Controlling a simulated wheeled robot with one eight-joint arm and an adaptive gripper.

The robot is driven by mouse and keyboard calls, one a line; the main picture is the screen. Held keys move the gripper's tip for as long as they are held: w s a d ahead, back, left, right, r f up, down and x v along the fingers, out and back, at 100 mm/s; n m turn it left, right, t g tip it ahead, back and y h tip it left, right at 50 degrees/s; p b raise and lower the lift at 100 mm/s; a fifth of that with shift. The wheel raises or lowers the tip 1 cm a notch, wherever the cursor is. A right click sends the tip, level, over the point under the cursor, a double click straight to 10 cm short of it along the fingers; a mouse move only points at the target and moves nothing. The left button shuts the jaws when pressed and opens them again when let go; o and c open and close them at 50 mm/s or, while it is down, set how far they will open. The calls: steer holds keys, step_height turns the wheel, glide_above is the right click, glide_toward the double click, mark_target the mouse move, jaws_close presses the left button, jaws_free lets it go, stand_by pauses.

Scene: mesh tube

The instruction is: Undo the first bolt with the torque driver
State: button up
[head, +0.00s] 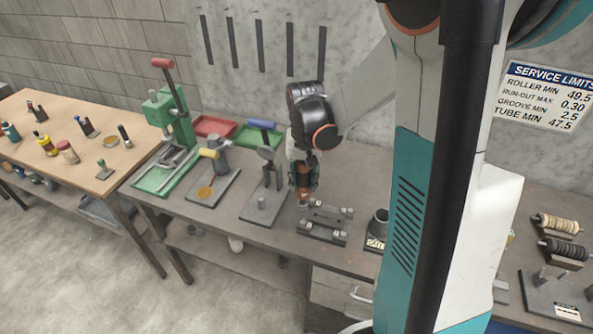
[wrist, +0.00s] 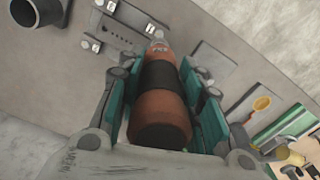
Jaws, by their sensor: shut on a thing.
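My gripper (head: 304,178) is shut on the torque driver (wrist: 160,95), which has a rust-brown body with a black band. It hangs over the bench, and the driver shows in the head view (head: 303,181) as a brown piece between the fingers. The driver points down at the left end of a dark bolted fixture (head: 325,223) with pale bolt heads at its corners. In the wrist view the fixture (wrist: 125,30) lies just beyond the driver's tip (wrist: 157,47). Whether the tip sits on a bolt (head: 304,203) or just above it I cannot tell.
A stand with a blue-handled tool (head: 264,195) and a yellow-handled tool on a plate (head: 215,180) are to the left. A green press (head: 170,125) and red tray (head: 213,126) stand farther left.

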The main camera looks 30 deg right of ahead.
mark_target(304, 197)
steer(key=shift+s+f, duration=0.2)
steer(key=shift+s, duration=0.1)
steer(key=shift+w+f+b, duration=0.15)
steer(key=shift+f+b, duration=0.4)
steer(key=shift+f, duration=0.1)
steer(key=shift+f+b, duration=1.8)
steer(key=shift+f, duration=0.6)
steer(key=shift+f+b, duration=0.45)
steer(key=shift+b, duration=0.25)
steer(key=shift+s+r, duration=0.15)
steer(key=shift+s, duration=0.05)
stand_by(0.7)
steer(key=shift+r, duration=0.1)
